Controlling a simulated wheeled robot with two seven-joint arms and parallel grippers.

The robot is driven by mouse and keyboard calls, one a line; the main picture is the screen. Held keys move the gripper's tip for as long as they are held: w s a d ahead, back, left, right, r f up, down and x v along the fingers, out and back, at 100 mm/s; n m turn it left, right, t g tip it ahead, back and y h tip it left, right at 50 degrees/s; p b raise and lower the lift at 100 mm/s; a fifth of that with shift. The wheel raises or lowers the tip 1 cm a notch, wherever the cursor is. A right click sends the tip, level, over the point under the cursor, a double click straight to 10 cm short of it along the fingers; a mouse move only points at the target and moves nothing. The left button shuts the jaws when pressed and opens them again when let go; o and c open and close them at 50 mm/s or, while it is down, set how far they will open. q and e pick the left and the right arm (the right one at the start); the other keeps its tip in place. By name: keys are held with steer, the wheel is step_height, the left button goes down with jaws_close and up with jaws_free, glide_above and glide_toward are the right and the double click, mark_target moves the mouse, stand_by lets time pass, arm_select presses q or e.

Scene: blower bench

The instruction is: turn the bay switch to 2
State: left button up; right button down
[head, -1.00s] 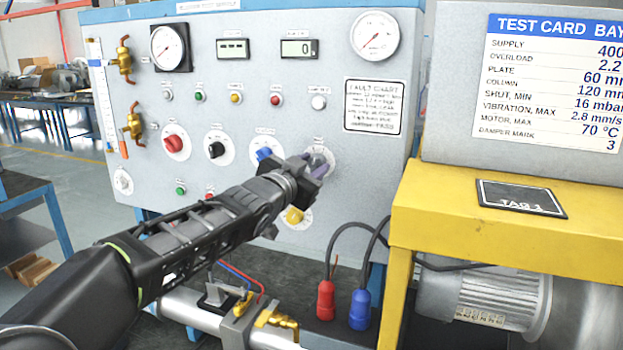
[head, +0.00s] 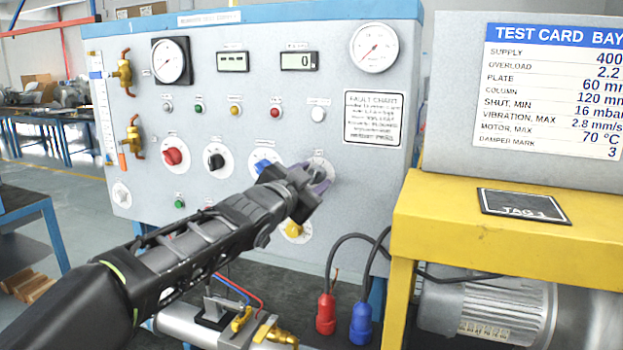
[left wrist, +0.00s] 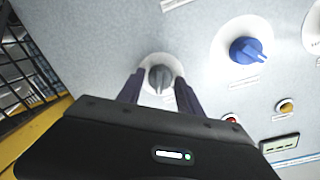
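A grey rotary knob on a white round dial (head: 321,165) sits at the right end of the knob row on the panel; my left gripper partly hides it. Its label is too small to read, so I cannot confirm that it is the bay switch. In the left wrist view the grey knob (left wrist: 160,78) shows between the two dark fingers of my left gripper (left wrist: 158,92). The fingers stand apart with a gap on each side of the knob. In the head view my left gripper (head: 318,184) is just in front of the panel. My right gripper is not in view.
A blue knob (head: 263,164) is close left of the gripper, and a yellow knob (head: 293,229) is below it. Black (head: 216,160) and red (head: 172,156) knobs are farther left. A yellow stand (head: 490,235) and red and blue plugs (head: 326,313) are to the right and below.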

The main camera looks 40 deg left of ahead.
arm_select(q)
steer(key=shift+o, duration=1)
steer(key=b+v, duration=0.1)
steer(key=v, duration=0.6)
steer(key=shift+s, duration=0.4)
steer(key=shift+d, duration=0.1)
